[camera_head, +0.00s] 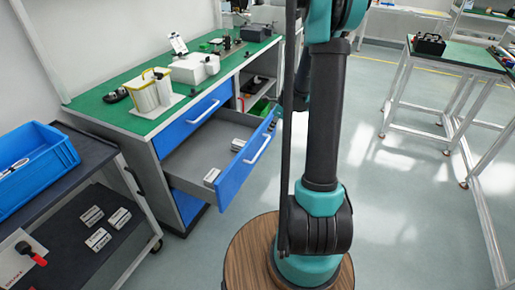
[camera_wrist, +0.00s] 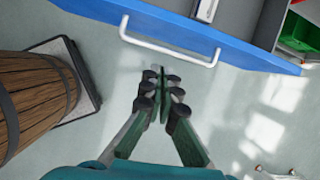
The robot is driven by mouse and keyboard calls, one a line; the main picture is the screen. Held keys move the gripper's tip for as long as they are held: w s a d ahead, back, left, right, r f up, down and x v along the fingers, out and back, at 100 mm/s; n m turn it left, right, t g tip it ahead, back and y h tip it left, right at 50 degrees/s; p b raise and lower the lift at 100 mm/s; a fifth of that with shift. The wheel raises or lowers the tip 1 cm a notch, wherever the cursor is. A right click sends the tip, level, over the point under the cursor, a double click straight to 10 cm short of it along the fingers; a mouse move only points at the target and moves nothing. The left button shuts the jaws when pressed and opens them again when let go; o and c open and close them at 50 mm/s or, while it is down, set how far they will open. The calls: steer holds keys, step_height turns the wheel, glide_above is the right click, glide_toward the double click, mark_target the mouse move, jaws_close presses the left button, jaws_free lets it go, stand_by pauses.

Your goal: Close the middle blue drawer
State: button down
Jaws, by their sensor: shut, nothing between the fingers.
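The middle blue drawer (camera_head: 245,167) is pulled out of the workbench in the head view, below a shut blue drawer (camera_head: 200,115). Its grey inside holds a few small white boxes, and a white bar handle (camera_head: 258,150) runs along its front. In the wrist view the blue drawer front (camera_wrist: 240,42) crosses the top, with the white handle (camera_wrist: 170,48) on it. My gripper (camera_wrist: 161,75) is shut and empty, outside the drawer, with its fingertips just below the handle in the picture. A gap to the handle or contact cannot be told. The gripper is hidden behind my arm in the head view.
The green-topped workbench (camera_head: 125,105) carries containers and tools. A dark cart (camera_head: 85,160) with a blue crate (camera_head: 35,165) stands at the left. A green bin (camera_wrist: 300,32) sits beside the drawer. Another green-topped table (camera_head: 455,55) is at the right, with open floor between.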

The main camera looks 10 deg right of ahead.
mark_target(256, 140)
steer(key=shift+m, duration=0.6)
steer(key=shift+w+a+f, duration=0.8)
steer(key=shift+a+f, duration=0.2)
steer(key=shift+f, duration=0.7)
steer(key=shift+w+a+f, duration=0.8)
steer(key=shift+a+f, duration=0.2)
steer(key=shift+f, duration=0.65)
steer(key=shift+w+a+f, duration=0.8)
steer(key=shift+a+f, duration=0.2)
steer(key=shift+f, duration=0.7)
steer(key=w+a, duration=0.7)
steer(key=a, duration=0.3)
steer(key=w+a, duration=0.8)
steer(key=a, duration=0.3)
steer(key=shift+w+a, duration=0.2)
steer(key=shift+a, duration=0.05)
